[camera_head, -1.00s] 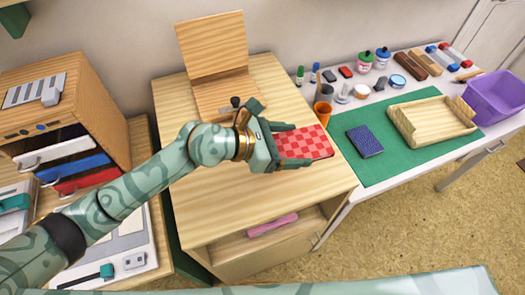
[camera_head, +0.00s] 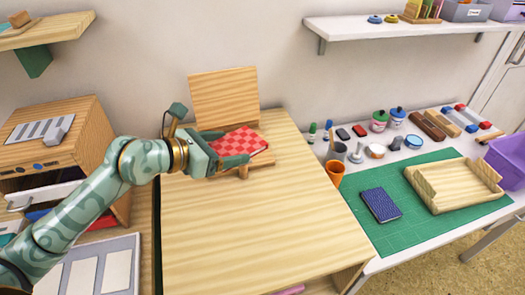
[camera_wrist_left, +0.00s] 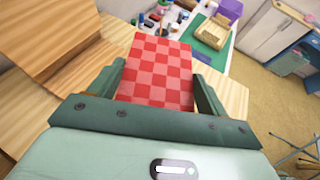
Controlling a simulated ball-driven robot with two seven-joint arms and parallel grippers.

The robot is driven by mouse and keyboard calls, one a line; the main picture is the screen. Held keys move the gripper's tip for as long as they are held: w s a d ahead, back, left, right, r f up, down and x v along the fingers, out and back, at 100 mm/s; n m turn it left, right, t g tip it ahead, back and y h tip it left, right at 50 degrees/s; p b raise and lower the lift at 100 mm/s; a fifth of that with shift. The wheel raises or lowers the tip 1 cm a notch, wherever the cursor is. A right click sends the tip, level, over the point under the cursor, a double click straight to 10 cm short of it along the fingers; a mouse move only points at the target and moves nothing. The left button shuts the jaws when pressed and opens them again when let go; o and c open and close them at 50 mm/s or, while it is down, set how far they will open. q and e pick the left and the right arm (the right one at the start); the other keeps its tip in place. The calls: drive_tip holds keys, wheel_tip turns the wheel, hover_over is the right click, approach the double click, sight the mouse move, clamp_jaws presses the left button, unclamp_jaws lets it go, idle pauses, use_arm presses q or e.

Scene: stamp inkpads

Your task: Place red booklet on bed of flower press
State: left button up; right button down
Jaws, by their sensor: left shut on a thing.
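The red checkered booklet (camera_head: 238,142) is held between the fingers of my left gripper (camera_head: 228,148), which is shut on it. The booklet also fills the middle of the left wrist view (camera_wrist_left: 158,75), lying between both fingers. The flower press has an upright wooden board (camera_head: 224,97) at the back of the wooden cabinet top. Its bed (camera_head: 258,170) lies in front of that board and is mostly hidden by the booklet and gripper. The booklet is over or close to the bed; I cannot tell whether they touch. My right gripper is not in view.
The cabinet top (camera_head: 240,230) is clear in front. To the right, a green mat (camera_head: 420,225) holds a blue booklet (camera_head: 381,205) and a wooden tray (camera_head: 455,186). An orange cup (camera_head: 335,172) stands near the cabinet's right edge. A wall shelf (camera_head: 45,32) hangs at upper left.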

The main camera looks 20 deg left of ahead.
use_arm(q)
drive_tip(key=shift+w+a+r, duration=0.1)
drive_tip(key=shift+w+a, duration=0.1)
drive_tip(key=shift+a, duration=0.1)
drive_tip(key=w+a+f+b, duration=0.1)
drive_tip(key=w+f, duration=0.1)
drive_tip(key=w, duration=0.1)
drive_tip(key=w+a+f+b, duration=0.2)
drive_tip(key=w+f, duration=0.1)
drive_tip(key=w, duration=0.1)
drive_tip(key=w+a+f+b, duration=0.2)
drive_tip(key=w+f, duration=0.1)
drive_tip(key=shift+w+a, duration=0.25)
drive_tip(key=shift+w, duration=0.15)
drive_tip(key=shift+w+a+f+b, duration=0.25)
drive_tip(key=shift+w+f+b, duration=0.2)
drive_tip(key=shift+w+f, duration=0.15)
drive_tip(key=f, duration=0.2)
drive_tip(key=f+b, duration=0.1)
drive_tip(key=shift+w+a+f+b, duration=0.1)
drive_tip(key=shift+w+f+b, duration=0.1)
drive_tip(key=shift+f+b, duration=0.15)
drive_tip(key=shift+r, duration=0.1)
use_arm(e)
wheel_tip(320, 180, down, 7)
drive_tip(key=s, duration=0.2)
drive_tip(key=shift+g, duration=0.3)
